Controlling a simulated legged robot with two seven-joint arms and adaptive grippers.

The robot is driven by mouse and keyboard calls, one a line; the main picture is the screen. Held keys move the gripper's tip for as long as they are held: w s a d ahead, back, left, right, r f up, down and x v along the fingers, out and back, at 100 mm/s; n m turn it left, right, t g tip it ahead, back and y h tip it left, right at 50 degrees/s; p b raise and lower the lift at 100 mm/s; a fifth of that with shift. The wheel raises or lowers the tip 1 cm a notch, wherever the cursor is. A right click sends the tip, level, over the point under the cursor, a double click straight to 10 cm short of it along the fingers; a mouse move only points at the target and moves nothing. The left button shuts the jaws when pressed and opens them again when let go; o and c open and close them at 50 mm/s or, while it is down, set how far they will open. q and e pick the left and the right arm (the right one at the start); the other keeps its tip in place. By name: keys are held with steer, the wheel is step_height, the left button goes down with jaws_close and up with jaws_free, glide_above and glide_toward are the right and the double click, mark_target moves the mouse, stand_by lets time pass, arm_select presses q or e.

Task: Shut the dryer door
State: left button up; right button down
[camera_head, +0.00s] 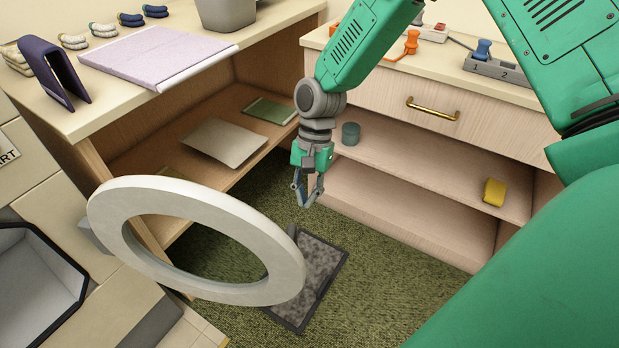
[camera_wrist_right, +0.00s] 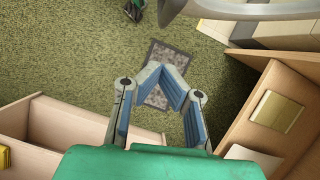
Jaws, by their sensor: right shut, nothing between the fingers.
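The dryer door is a thick pale ring (camera_head: 285,275) that stands open in the head view, out over the floor. Its left side is close to a grey hinge block (camera_head: 92,236). The dryer's dark-rimmed opening (camera_head: 40,285) shows at the lower left, uncovered. My right gripper (camera_head: 307,203) is shut and empty, pointing down beyond the ring's upper right side and apart from it in the picture. In the wrist view its blue-padded fingers (camera_wrist_right: 161,72) come together over the floor, and part of the door (camera_wrist_right: 235,10) shows at the top right. My left gripper is not in view.
A wooden shelf unit (camera_head: 140,128) stands behind the door, with a lilac cloth (camera_head: 155,52) on top. A drawer cabinet (camera_head: 385,95) with open shelves stands at the right. A grey mat (camera_head: 318,262) lies on the green carpet between them.

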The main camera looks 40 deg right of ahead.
steer(key=a, duration=0.1)
steer(key=s+a, duration=0.2)
steer(key=a, duration=0.1)
steer(key=shift+s+f, duration=0.2)
steer(key=shift+s, duration=0.05)
steer(key=shift+d, duration=0.25)
